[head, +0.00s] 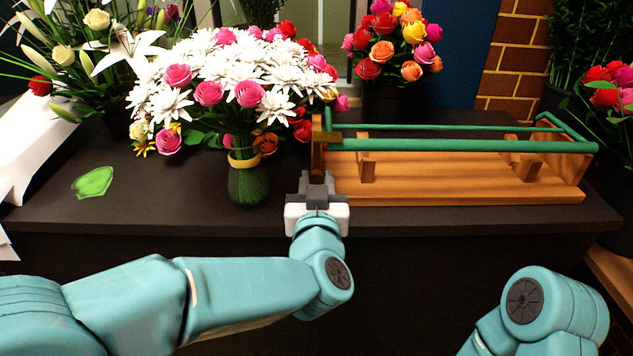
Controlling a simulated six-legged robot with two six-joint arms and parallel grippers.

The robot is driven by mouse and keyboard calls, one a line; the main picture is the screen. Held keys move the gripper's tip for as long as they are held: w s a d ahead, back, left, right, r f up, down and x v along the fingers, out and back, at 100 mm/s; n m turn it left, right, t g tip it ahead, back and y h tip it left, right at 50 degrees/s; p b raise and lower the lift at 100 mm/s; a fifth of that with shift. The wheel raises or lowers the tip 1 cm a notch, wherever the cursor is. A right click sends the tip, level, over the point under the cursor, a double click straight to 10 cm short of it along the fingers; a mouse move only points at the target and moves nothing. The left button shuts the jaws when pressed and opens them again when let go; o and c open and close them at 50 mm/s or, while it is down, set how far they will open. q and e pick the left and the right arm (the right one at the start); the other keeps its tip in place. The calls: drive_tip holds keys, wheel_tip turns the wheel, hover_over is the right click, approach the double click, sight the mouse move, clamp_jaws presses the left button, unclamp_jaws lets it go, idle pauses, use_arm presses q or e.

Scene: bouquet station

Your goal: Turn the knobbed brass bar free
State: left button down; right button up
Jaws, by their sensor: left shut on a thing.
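A glass vase (249,180) with a white and pink bouquet (225,80) stands close left of my left gripper. A green leaf-like piece (93,182) lies on the dark counter (150,205). A dark pot of roses (392,98) stands behind the rack.

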idle(0.3)
use_arm(q)
drive_tip(key=n+b, duration=0.3)
drive_tip(key=n, duration=0.1)
drive_tip(key=n+b, duration=0.3)
drive_tip(key=n, duration=0.2)
drive_tip(key=n+b, duration=0.4)
drive_tip(key=n, duration=0.2)
drive_tip(key=shift+r+n+b, duration=0.15)
drive_tip(key=shift+n+b, duration=0.5)
drive_tip(key=shift+n, duration=0.75)
drive_tip(key=c, duration=0.8)
unclamp_jaws()
drive_tip(key=shift+a, duration=0.1)
